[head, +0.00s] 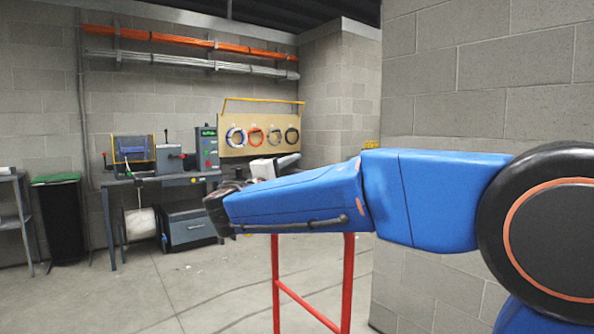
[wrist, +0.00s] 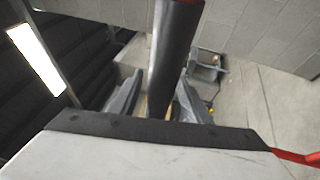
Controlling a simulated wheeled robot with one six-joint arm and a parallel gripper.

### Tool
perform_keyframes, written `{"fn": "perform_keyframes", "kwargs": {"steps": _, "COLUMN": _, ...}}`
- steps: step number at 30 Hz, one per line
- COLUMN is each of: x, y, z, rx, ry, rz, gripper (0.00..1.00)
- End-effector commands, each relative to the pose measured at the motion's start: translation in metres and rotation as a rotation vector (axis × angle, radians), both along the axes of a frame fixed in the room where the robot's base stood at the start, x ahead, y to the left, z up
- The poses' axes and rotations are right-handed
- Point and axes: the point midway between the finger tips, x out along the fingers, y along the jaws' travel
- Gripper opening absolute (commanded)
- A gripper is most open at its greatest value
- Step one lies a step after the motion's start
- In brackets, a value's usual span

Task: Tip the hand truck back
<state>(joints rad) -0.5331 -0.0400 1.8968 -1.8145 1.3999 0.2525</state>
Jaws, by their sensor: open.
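The hand truck's red frame (head: 276,285) shows upright below my blue arm in the head view. Its top is hidden behind the arm. In the wrist view a dark bar with a red end, which looks like the truck's handle grip (wrist: 177,45), runs down between the two grey fingers of my gripper (wrist: 158,103). The fingers are apart, one on each side of the bar, and not visibly pressed on it. A red tube (wrist: 298,157) shows at the lower right of that view. The fingers are not clear in the head view.
A workbench (head: 150,180) with machines stands at the back left, beside a black bin (head: 62,222). Coiled cables hang on a board (head: 262,130). A block wall corner (head: 440,70) stands close at the right. Floor (head: 120,300) at the left is clear.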

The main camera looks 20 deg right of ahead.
Motion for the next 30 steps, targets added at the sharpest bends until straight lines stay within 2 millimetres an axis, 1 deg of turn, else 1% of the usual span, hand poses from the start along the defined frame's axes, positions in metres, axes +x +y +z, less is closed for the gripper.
{"fn": "perform_keyframes", "kwargs": {"steps": 1, "x": 0.003, "y": -0.004, "z": 0.001, "rx": 0.000, "ry": -0.001, "rz": -0.003, "gripper": 0.43}}
{"fn": "perform_keyframes", "kwargs": {"steps": 6, "x": 0.009, "y": -0.009, "z": 0.003, "rx": 0.000, "ry": 0.000, "rz": 0.000, "gripper": 0.43}}
{"fn": "perform_keyframes", "kwargs": {"steps": 15, "x": 0.010, "y": -0.010, "z": 0.003, "rx": 0.000, "ry": 0.000, "rz": 0.000, "gripper": 0.43}}
{"fn": "perform_keyframes", "kwargs": {"steps": 17, "x": 0.010, "y": -0.010, "z": 0.003, "rx": 0.000, "ry": 0.000, "rz": 0.000, "gripper": 0.29}}
{"fn": "perform_keyframes", "kwargs": {"steps": 18, "x": 0.010, "y": -0.010, "z": 0.003, "rx": 0.000, "ry": 0.000, "rz": 0.000, "gripper": 0.19}}
{"fn": "perform_keyframes", "kwargs": {"steps": 20, "x": 0.010, "y": -0.010, "z": 0.003, "rx": 0.000, "ry": 0.000, "rz": 0.000, "gripper": 0.05}}
{"fn": "perform_keyframes", "kwargs": {"steps": 21, "x": 0.010, "y": -0.010, "z": 0.003, "rx": 0.000, "ry": 0.000, "rz": 0.000, "gripper": 0.00}}
{"fn": "perform_keyframes", "kwargs": {"steps": 26, "x": 0.010, "y": -0.009, "z": 0.002, "rx": -0.001, "ry": 0.000, "rz": 0.000, "gripper": 0.00}}
{"fn": "perform_keyframes", "kwargs": {"steps": 30, "x": 0.011, "y": 0.000, "z": 0.002, "rx": -0.009, "ry": -0.002, "rz": 0.001, "gripper": 0.00}}
